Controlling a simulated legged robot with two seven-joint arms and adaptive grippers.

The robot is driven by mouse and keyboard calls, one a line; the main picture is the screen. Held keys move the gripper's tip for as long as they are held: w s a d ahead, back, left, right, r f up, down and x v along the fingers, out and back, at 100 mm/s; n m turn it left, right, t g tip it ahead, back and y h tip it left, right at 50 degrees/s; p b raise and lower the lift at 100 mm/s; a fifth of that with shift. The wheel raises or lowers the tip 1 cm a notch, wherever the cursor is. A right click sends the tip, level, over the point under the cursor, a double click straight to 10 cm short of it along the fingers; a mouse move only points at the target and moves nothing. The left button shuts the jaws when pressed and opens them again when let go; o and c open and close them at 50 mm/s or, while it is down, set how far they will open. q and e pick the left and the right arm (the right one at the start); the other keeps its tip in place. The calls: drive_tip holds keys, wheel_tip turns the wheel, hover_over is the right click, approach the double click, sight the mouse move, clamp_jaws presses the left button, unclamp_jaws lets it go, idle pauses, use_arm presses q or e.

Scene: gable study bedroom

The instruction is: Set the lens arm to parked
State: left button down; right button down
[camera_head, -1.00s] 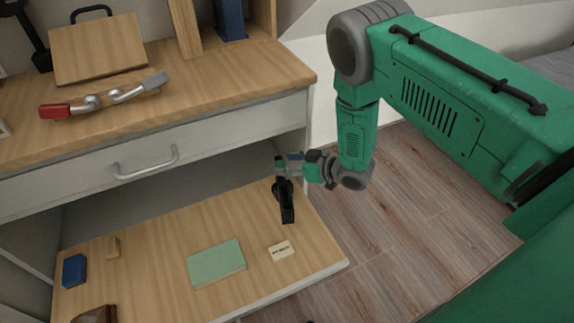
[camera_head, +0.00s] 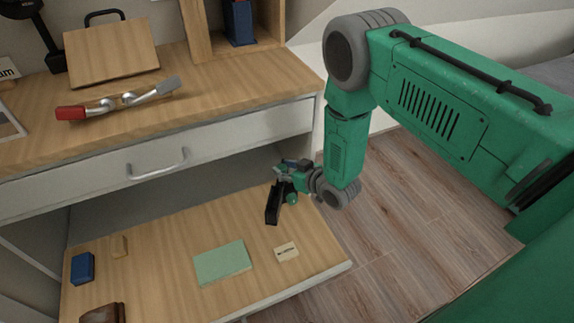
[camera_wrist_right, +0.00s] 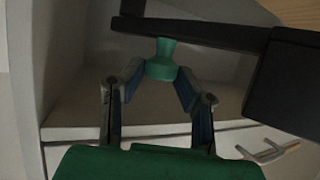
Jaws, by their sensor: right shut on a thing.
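The lens arm appears to be the black bar (camera_head: 273,204) at the right end of the low pull-out shelf, beside the desk. A green knob (camera_head: 291,198) shows next to it. My right gripper (camera_head: 289,185) is at this knob. In the right wrist view the black bar (camera_wrist_right: 215,33) crosses the top, with a thick black block (camera_wrist_right: 287,78) at its right end. There the fingers of my right gripper (camera_wrist_right: 160,74) are shut on the green knob (camera_wrist_right: 161,58). The bar's mount is hidden or too small to tell. My left gripper is out of view.
The pull-out shelf (camera_head: 150,240) carries a pale green pad (camera_head: 223,262), a small label block (camera_head: 286,252), a blue block (camera_head: 83,268) and a brown item (camera_head: 102,313). Above are a drawer handle (camera_head: 157,165) and a red-ended metal thing (camera_head: 118,98). Floor (camera_head: 400,215) is free at right.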

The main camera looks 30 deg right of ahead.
drive_tip(key=m+h, duration=0.1)
drive_tip(key=a+m+h, duration=0.1)
drive_tip(key=h, duration=0.1)
drive_tip(key=shift+w+a+m+p, duration=0.2)
drive_tip(key=shift+w+m+p, duration=0.15)
drive_tip(key=shift+m+p, duration=0.05)
drive_tip(key=shift+w+a+m+g+h+b, duration=0.3)
drive_tip(key=shift+w+m+g+h+b, duration=0.3)
drive_tip(key=shift+m+h, duration=0.9)
drive_tip(key=shift+w+a+m+g+h+b, duration=0.35)
drive_tip(key=shift+w+m+h, duration=0.3)
drive_tip(key=shift+m+h, duration=0.85)
drive_tip(key=shift+w+a+m+g+h+b, duration=0.35)
drive_tip(key=shift+w+m+g+h, duration=0.25)
drive_tip(key=shift+m+h, duration=0.9)
drive_tip(key=shift+w+h, duration=0.1)
drive_tip(key=shift+h, duration=0.2)
drive_tip(key=c, duration=1.2)
unclamp_jaws()
drive_tip(key=v, duration=1.2)
